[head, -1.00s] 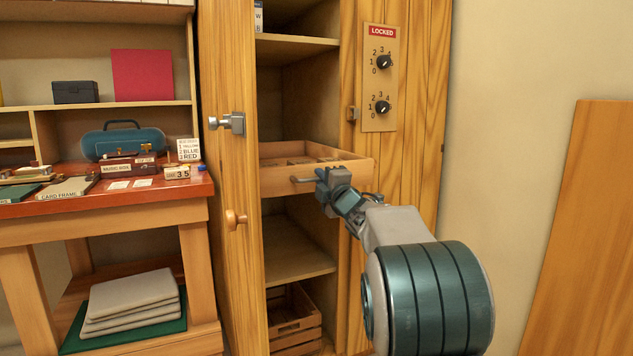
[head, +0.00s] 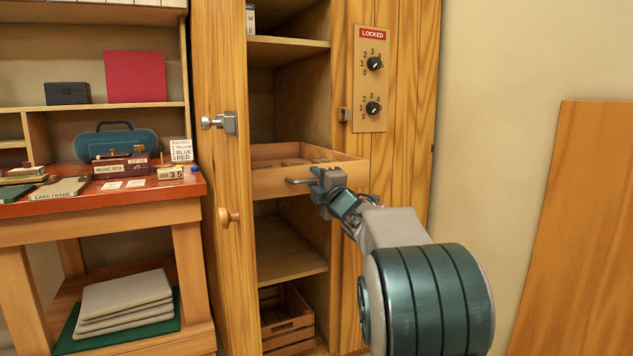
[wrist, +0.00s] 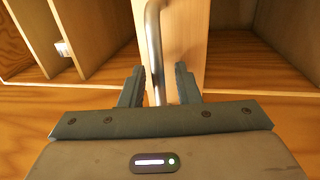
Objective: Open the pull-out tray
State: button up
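The pull-out tray (head: 316,175) is a shallow wooden tray in the tall open cabinet. It stands part way out, its front beyond the cabinet's frame. Its metal bar handle (head: 297,181) is on the front; in the wrist view the handle (wrist: 154,40) runs between my two fingers.
The cabinet's door (head: 222,215) stands to the left, with a latch and knob. A panel with two dials and a LOCKED sign (head: 370,80) is at right. A wooden crate (head: 287,318) sits low in the cabinet. A red-topped desk (head: 100,200) stands left; a wooden board (head: 575,220) leans at right.

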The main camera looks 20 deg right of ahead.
jog(key=p+v, duration=0.1)
jog(key=v, duration=1.3)
jog(key=shift+w, duration=0.1)
jog(key=s+r+m+g+h+p, duration=0.7)
jog(key=m+p, duration=0.5)
jog(key=p, duration=0.6)
jog(key=s+a+r+m+g+y+p, duration=0.1)
jog(key=s+a+m+g+p, duration=0.3)
jog(key=s+p, duration=0.4)
jog(key=s+a+r+m+g+y+p, duration=0.1)
jog(key=s+a+m+g+p, duration=0.3)
jog(key=s+p, duration=0.5)
jog(key=s+a+g+y, duration=0.1)
jog(key=s+g, duration=0.1)
jog(key=s, duration=0.5)
jog(key=shift+s+r, duration=0.2)
jog(key=shift+r, duration=0.15)
